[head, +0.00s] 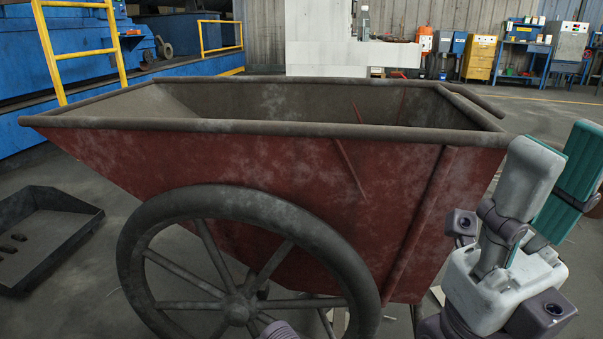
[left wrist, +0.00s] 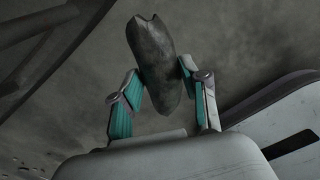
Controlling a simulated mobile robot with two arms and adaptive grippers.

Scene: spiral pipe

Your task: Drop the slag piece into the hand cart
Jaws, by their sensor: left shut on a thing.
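The slag piece (left wrist: 153,62) is a dark grey, elongated lump in the left wrist view. My left gripper (left wrist: 160,82) is shut on it, with a teal-padded finger on each side. The left gripper and the slag do not show in the head view. The hand cart (head: 290,155) is a rusty red tub with a dark rim and a large spoked wheel. Its top is open, and the visible part of its inside looks empty; the bottom is hidden by the near wall. My right gripper (head: 552,185) is open and empty, just right of the cart's near right corner.
A black tray (head: 45,235) lies on the floor left of the cart. A yellow ladder (head: 80,50) and blue machinery (head: 25,95) stand behind it. Benches and cabinets (head: 520,45) line the far right wall. The floor at the right behind the cart is clear.

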